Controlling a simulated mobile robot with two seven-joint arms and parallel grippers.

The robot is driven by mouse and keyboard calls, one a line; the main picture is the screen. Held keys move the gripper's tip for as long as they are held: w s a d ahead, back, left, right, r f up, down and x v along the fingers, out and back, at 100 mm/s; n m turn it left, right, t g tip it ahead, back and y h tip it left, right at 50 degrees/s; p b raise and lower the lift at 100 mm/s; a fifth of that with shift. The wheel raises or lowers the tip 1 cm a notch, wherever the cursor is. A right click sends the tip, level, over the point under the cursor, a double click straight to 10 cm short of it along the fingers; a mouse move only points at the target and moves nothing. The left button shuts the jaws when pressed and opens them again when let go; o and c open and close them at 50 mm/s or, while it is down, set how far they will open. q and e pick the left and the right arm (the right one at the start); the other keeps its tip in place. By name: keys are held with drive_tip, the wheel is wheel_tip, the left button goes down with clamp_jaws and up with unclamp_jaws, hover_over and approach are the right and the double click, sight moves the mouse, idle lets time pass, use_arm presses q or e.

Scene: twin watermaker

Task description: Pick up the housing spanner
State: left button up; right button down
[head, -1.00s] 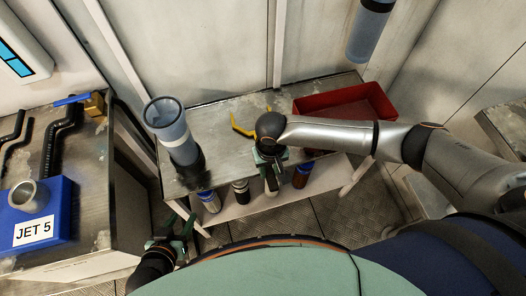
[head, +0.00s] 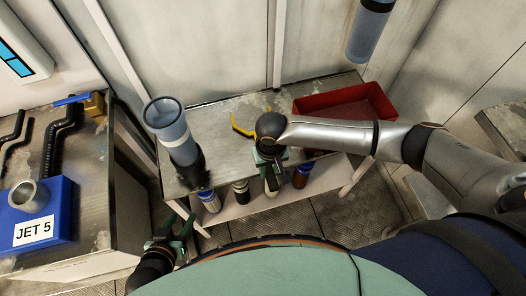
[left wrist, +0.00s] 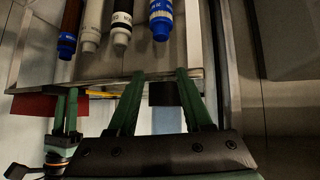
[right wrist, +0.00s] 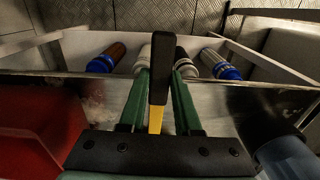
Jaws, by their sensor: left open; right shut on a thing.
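The housing spanner is yellow with a black handle. Its yellow hooked end (head: 241,125) shows on the bench in the head view, left of my right wrist. In the right wrist view its black handle (right wrist: 159,72) and yellow shank (right wrist: 155,119) lie between the fingers of my right gripper (right wrist: 161,88), which is shut on it. In the head view my right gripper (head: 270,165) is at the bench's front edge, partly hidden by its wrist. My left gripper (head: 178,232) is open and empty, low in front of the bench; its fingers also show in the left wrist view (left wrist: 158,85).
A red tray (head: 340,103) stands at the bench's right. A clear blue housing (head: 174,135) stands at its left end. Several cartridges or bottles, one brown-red (head: 302,176), are on the shelf below. A blue JET 5 box (head: 38,213) is on the left counter.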

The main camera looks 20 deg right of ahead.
idle(0.3)
drive_tip(key=shift+r, duration=0.45)
wheel_tip(320, 180, up, 2)
drive_tip(key=shift+r+p, duration=0.2)
drive_tip(key=shift+p, duration=0.3)
use_arm(q)
drive_tip(key=shift+s+a+r+y+p, duration=0.15)
drive_tip(key=shift+s+a+r+p, duration=0.15)
drive_tip(key=shift+a+r+p, duration=0.5)
drive_tip(key=shift+s+a+r+y+p, duration=0.15)
drive_tip(key=shift+s+a+r+p, duration=0.15)
drive_tip(key=shift+r+p, duration=0.45)
use_arm(e)
drive_tip(key=s+d+r, duration=0.2)
drive_tip(key=s+r, duration=0.3)
drive_tip(key=s, duration=0.1)
drive_tip(key=s+d+r, duration=0.2)
drive_tip(key=s+r, duration=0.2)
drive_tip(key=s, duration=0.3)
drive_tip(key=shift+d+r, duration=0.25)
drive_tip(key=shift+r, duration=0.1)
use_arm(q)
drive_tip(key=shift+f, duration=0.2)
use_arm(e)
drive_tip(key=shift+s, duration=0.1)
